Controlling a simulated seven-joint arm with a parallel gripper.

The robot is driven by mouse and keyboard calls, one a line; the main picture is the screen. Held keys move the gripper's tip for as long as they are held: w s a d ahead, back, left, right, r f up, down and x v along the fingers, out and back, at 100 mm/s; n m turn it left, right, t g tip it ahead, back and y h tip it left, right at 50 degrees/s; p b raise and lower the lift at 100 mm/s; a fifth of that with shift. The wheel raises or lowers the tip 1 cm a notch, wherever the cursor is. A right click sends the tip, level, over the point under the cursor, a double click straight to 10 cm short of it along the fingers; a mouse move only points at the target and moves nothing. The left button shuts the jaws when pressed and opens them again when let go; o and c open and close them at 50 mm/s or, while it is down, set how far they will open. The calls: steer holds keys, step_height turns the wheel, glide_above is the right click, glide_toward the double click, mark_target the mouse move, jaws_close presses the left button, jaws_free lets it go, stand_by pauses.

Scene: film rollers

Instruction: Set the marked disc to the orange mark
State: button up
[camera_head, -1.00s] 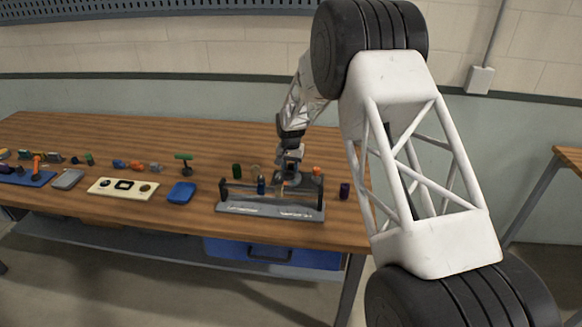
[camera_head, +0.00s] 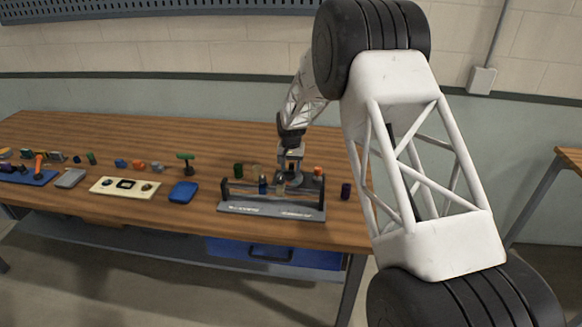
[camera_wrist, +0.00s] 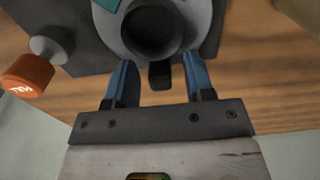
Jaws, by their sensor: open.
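In the wrist view a pale grey disc (camera_wrist: 200,22) with a dark round hub (camera_wrist: 152,28) lies at the top, cut off by the frame edge. A small dark tab (camera_wrist: 160,76) sticks out below it. A teal patch (camera_wrist: 107,4) shows at its upper left. My gripper (camera_wrist: 160,64) is open, its two blue fingers apart on either side of the tab near the disc's rim. An orange cap (camera_wrist: 28,75) with white lettering sits to the left. In the head view my gripper (camera_head: 290,161) is over the grey roller stand (camera_head: 270,208); small marks there are unreadable.
An orange cylinder (camera_head: 318,171), a green one (camera_head: 238,170) and a dark purple one (camera_head: 345,190) stand around the stand. A blue block (camera_head: 183,192) and a cream panel (camera_head: 125,187) lie to the left. Several small parts lie farther left on the wooden table (camera_head: 110,225).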

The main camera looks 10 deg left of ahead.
steer(key=shift+r, duration=3.7)
steer(key=shift+s+d+r, duration=0.15)
steer(key=shift+d+r, duration=0.05)
steer(key=shift+r, duration=0.05)
steer(key=s+d+r+t, duration=0.1)
steer(key=s+d+r, duration=0.95)
steer(key=s, duration=0.25)
steer(key=s+d+r, duration=1)
steer(key=s+r, duration=0.1)
steer(key=s, duration=0.1)
steer(key=s+d, duration=0.3)
steer(key=s, duration=0.8)
steer(key=s+d+f+t, duration=0.1)
steer(key=s+d, duration=0.3)
steer(key=s, duration=0.7)
steer(key=s+d, duration=0.4)
steer(key=s, duration=0.8)
steer(key=shift+d+f+t, duration=0.15)
steer(key=shift+d+t, duration=0.1)
steer(key=shift+t, duration=0.05)
